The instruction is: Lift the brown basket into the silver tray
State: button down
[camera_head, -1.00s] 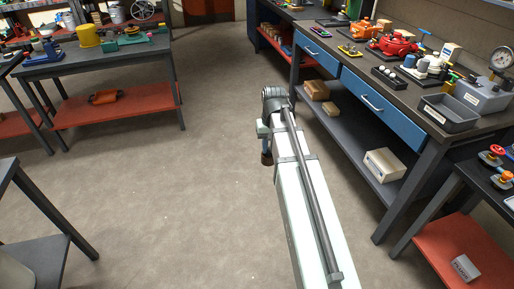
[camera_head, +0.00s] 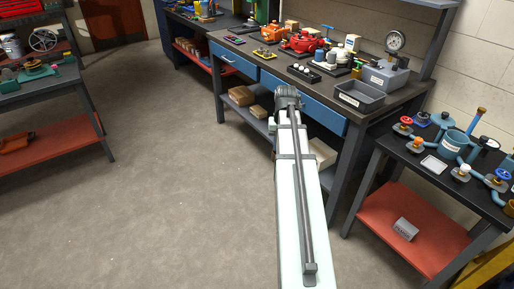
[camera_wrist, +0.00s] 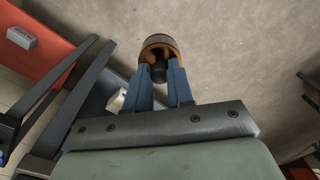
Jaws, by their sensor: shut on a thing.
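The brown basket (camera_wrist: 160,42) shows in the wrist view as a small round brown thing with a dark band. My gripper (camera_wrist: 160,74) has its two blue fingers shut on it and holds it above the concrete floor. In the head view my arm hides the gripper and basket. A small pale silver tray (camera_head: 434,166) lies on the dark table at the right, among valves and pipe fittings. A larger grey tray (camera_head: 360,96) with a label stands on the long workbench. I cannot tell for sure which is the silver tray.
The long workbench (camera_head: 300,82) with blue drawers runs behind my arm, crowded with motors and a gauge. The right table (camera_head: 440,185) has a red lower shelf (camera_head: 405,245) bearing a grey box. Another table (camera_head: 40,95) stands at the left. Open floor lies left of my arm.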

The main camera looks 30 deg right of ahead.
jog(key=s+d+r+m, duration=0.2)
jog(key=s+d+m, duration=0.2)
jog(key=s+d, duration=1.65)
jog(key=s+d+r+m, duration=0.2)
jog(key=s+d+m, duration=0.3)
jog(key=s+d, duration=1.55)
jog(key=w+d+n, duration=0.2)
jog(key=d+n, duration=0.1)
jog(key=d, duration=0.7)
jog(key=shift+w+r, duration=0.25)
jog(key=shift+r, duration=0.05)
jog(key=shift+f, duration=1.7)
jog(key=shift+s+a+f, duration=0.1)
jog(key=shift+f, duration=0.95)
jog(key=c, duration=0.9)
grip_release()
